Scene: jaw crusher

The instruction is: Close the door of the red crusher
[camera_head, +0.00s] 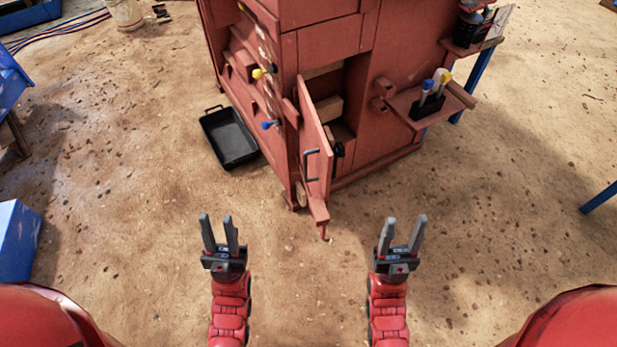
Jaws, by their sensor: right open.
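The red crusher (395,105) stands at the top centre on the dirt floor. Its door (317,140) is swung open towards me, and the opening (343,128) behind it shows to the right. A dark handle (311,166) is on the door's left face. My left gripper (219,219) is open and empty, in front of the crusher and left of the door. My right gripper (402,221) is open and empty, to the right of the door. Neither gripper touches the door or the crusher.
A black tray (229,137) lies on the floor left of the crusher. A red side shelf (412,106) with tools juts out at the right. Blue objects stand at the left edge, including a blue box (17,240). The floor in front is clear.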

